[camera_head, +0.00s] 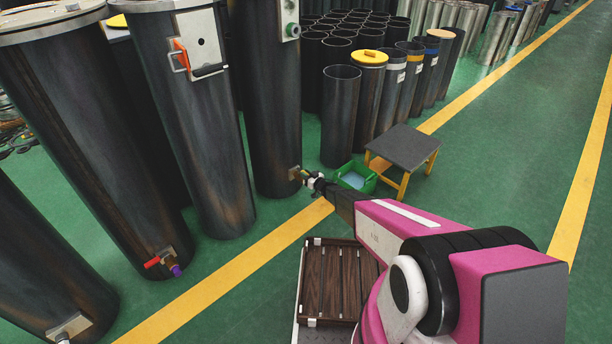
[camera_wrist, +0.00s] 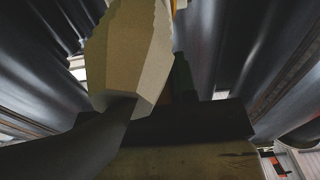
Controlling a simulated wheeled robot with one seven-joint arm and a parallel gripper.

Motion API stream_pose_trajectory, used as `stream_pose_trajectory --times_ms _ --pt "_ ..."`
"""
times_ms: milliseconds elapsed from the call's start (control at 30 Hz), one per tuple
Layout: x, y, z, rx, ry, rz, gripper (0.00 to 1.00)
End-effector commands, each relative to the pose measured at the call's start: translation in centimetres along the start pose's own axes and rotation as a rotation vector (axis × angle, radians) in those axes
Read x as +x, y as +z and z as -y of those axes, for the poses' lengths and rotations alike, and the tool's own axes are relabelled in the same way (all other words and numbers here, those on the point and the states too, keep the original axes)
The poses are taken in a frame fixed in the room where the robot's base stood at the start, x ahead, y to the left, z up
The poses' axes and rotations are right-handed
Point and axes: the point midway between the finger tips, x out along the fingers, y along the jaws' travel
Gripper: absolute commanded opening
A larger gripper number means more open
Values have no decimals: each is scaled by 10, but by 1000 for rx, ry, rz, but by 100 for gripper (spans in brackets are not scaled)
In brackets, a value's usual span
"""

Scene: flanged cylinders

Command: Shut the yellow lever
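A tall dark cylinder (camera_head: 270,100) stands in the upper middle of the head view. A small brass-coloured fitting (camera_head: 296,173) sits low on its front. The yellow lever is hard to make out: the area is small and partly covered by my gripper. My gripper (camera_head: 313,181) is right at this fitting, but I cannot see whether it touches. The wrist view is dark and close up. A pale faceted shape (camera_wrist: 130,55) fills its upper left, in front of a dark block and a brownish plate (camera_wrist: 185,162). The finger opening cannot be made out.
A cylinder to the left has a red-handled valve (camera_head: 160,260). Another carries an orange handle (camera_head: 180,55) high up. A green crate (camera_head: 355,177) and a grey-topped stool (camera_head: 403,147) stand just right of my gripper. Open green floor lies further right.

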Motion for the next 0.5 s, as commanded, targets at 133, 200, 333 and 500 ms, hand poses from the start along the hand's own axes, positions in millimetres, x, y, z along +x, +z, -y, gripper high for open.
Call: stream_pose_trajectory --times_ms 133,200,333,500 --pt "0 0 1 0 7 -1 0" --pt "0 0 2 -1 17 -1 0" --pt "0 -1 5 0 57 0 0" --pt "0 -1 11 1 143 0 0"
